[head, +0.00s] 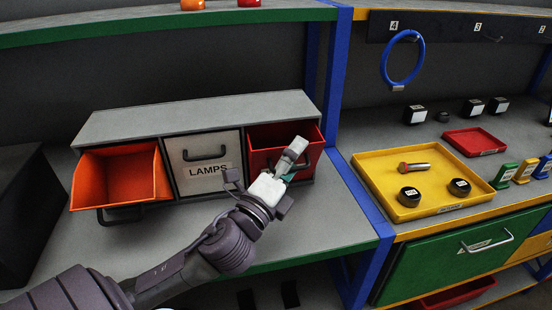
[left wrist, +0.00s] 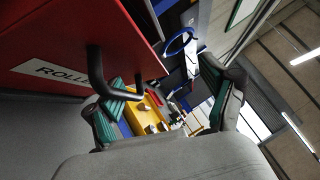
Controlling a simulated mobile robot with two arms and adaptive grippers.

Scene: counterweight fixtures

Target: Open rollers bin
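The rollers bin (head: 262,159) is the red bin at the right end of the grey bin cabinet (head: 200,115). In the left wrist view its red front (left wrist: 60,35) carries a label (left wrist: 62,73), partly cut off, reading "ROLLE". My left gripper (head: 293,161) is at this front, fingers apart. In the left wrist view the gripper (left wrist: 166,105) has one finger close by the handle; contact is unclear. My right gripper is not in view.
The orange bin (head: 120,175) at the left is tilted open. The white LAMPS bin (head: 204,160) in the middle is shut. A blue post (head: 338,75) stands right of the cabinet. A yellow tray (head: 372,180) with parts lies beyond it. The grey shelf in front is mostly clear.

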